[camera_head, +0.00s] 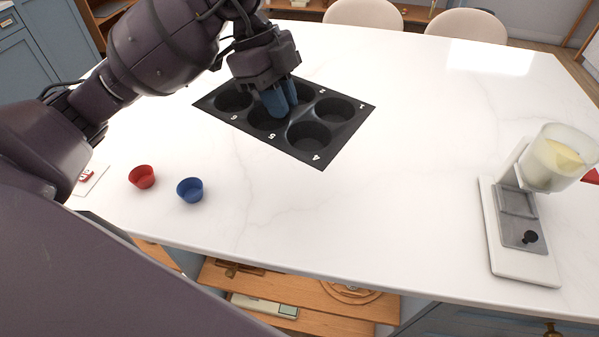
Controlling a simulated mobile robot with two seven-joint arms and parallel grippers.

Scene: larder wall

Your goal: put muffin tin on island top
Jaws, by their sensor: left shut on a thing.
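The muffin tin (340,149) is black with numbered cups and lies flat at the back left of the white island top (400,190). It looks to be at the surface; I cannot tell whether it touches. My left gripper (281,104) reaches down over the tin's middle, its blue fingers shut on part of it. The fingers and wrist hide some of the tin's far cups. My right gripper is not in view.
A red cup (142,177) and a blue cup (190,189) stand at the front left of the island. The middle is clear. Two chairs (466,25) stand behind.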

